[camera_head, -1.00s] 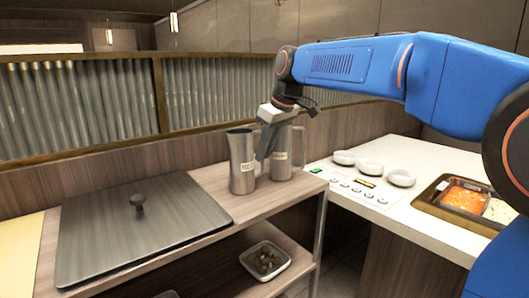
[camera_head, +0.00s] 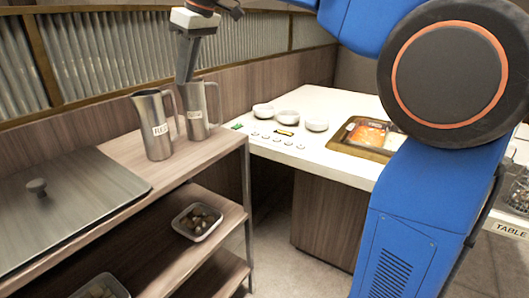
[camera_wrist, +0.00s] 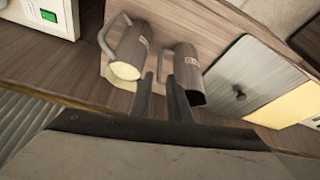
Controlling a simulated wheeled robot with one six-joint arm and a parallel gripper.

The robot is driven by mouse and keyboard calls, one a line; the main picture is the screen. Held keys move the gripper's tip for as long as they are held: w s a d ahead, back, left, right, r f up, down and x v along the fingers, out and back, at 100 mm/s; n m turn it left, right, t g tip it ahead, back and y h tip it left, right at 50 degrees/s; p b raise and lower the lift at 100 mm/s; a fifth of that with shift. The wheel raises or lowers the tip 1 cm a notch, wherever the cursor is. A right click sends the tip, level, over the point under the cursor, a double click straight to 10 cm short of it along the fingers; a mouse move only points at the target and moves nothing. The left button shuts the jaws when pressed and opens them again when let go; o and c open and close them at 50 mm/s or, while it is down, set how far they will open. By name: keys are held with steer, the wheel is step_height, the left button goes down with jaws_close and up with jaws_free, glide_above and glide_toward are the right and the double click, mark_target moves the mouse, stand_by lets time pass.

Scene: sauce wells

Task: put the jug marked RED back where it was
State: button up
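The grey metal jug marked RED (camera_head: 157,132) stands upright on the wooden shelf top, its handle to the right. It also shows in the wrist view (camera_wrist: 189,78). A second similar jug (camera_head: 196,113) stands close to its right; its label is too small to read. In the wrist view this jug (camera_wrist: 130,48) has something pale inside. My gripper (camera_head: 182,80) is above the handle side of the RED jug. In the wrist view its two fingers (camera_wrist: 160,78) are apart with nothing held between them, pointing toward the RED jug's handle.
A flat lid with a knob (camera_head: 75,200) covers the left of the shelf top. A bowl of brown items (camera_head: 197,222) sits on the shelf below. The white counter (camera_head: 330,100) to the right carries small white bowls (camera_head: 288,117), buttons and a sauce tray (camera_head: 350,150).

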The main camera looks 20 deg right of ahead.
steer(key=s+d+f+m+h, duration=0.1)
steer(key=s+d+f+m, duration=0.2)
steer(key=s+d+f, duration=0.3)
steer(key=s+d+f+m+t+h, duration=0.1)
steer(key=s+d+f+m, duration=0.2)
steer(key=s+d+f, duration=0.4)
steer(key=s+d+f+m+h, duration=0.1)
steer(key=s+d+f+m, duration=0.2)
steer(key=s+f, duration=1.5)
steer(key=d+f, duration=0.2)
steer(key=d, duration=0.1)
steer(key=shift+s+d+f+m+t, duration=0.2)
steer(key=shift+d+f+m+t, duration=0.05)
steer(key=shift+d+m+t, duration=0.15)
